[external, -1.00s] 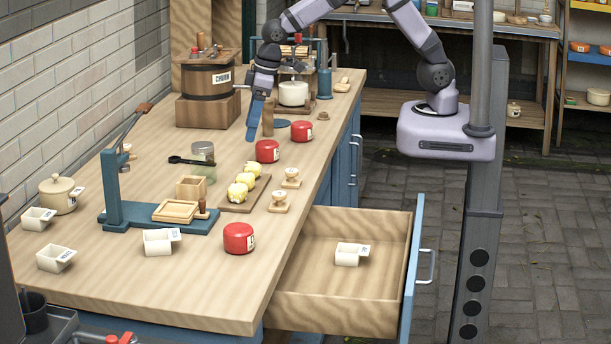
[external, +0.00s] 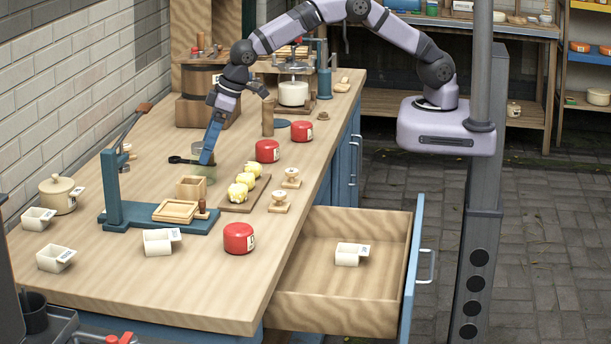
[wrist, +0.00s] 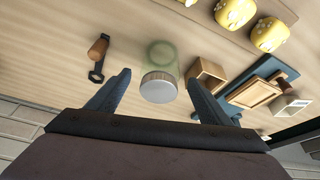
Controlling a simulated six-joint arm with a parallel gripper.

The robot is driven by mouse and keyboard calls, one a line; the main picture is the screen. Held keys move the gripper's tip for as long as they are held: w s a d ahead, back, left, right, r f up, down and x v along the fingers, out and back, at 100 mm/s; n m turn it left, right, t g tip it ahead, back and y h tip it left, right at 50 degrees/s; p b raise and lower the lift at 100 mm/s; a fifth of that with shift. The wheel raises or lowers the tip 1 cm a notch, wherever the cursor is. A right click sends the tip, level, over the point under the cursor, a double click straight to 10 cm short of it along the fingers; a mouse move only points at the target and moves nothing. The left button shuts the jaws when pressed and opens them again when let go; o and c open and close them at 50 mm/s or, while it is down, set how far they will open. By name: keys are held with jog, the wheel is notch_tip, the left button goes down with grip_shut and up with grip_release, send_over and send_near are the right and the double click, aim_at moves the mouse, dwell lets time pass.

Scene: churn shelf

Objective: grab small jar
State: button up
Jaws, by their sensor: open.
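The small jar (wrist: 160,72) is clear greenish glass with a pale grey lid. In the wrist view it lies between my two open fingers, a little beyond their tips, with nothing held. In the external view the jar (external: 205,174) stands on the bench left of the yellow lumps, partly hidden behind my gripper (external: 207,160). My gripper reaches down over the jar with its fingers at the jar's upper part. I cannot tell whether they touch it. My gripper also shows in the wrist view (wrist: 158,90).
A small wooden box (external: 191,188) stands close in front. A board with yellow lumps (external: 238,207) and red pots (external: 267,151) are to the right. An open drawer (external: 390,285) juts out at the front right.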

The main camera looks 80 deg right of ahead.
jog(key=shift+f+p, duration=0.4)
jog(key=shift+p+x, duration=0.95)
jog(key=shift+x, duration=1.25)
jog(key=shift+s, duration=0.15)
jog(key=c, duration=1.3)
jog(key=shift+r, duration=0.1)
notch_tip(320, 180, up, 10)
jog(key=b, duration=0.3)
